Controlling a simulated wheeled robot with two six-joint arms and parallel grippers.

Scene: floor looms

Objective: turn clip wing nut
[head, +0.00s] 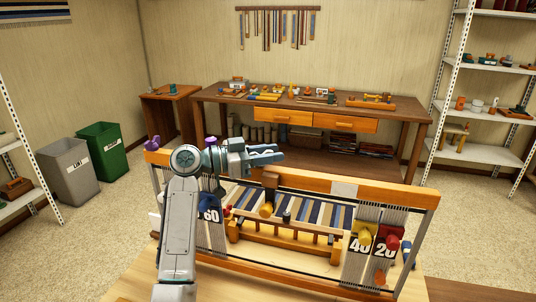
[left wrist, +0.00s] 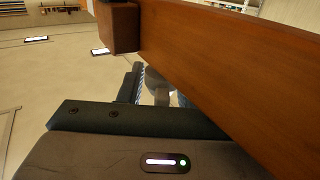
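A wooden floor loom (head: 310,183) with a metal-grey frame stands in front of me. A purple knob-like piece (head: 152,143) sits at the left end of its top beam. A second purple piece (head: 210,141) shows just behind my left wrist. I cannot tell which of them is the clip's wing nut. My left gripper (head: 272,153) is above the top beam, pointing right, its two fingers a little apart with nothing visible between them. In the left wrist view, a brown wooden beam (left wrist: 225,75) fills the right side and hides much of the fingers. My right gripper is not in view.
Number cards and red and yellow pieces (head: 388,240) hang at the loom's right. A workbench (head: 405,112) with small items stands behind. Bins (head: 68,172) stand at left, shelves (head: 480,80) at right. Carpet between is clear.

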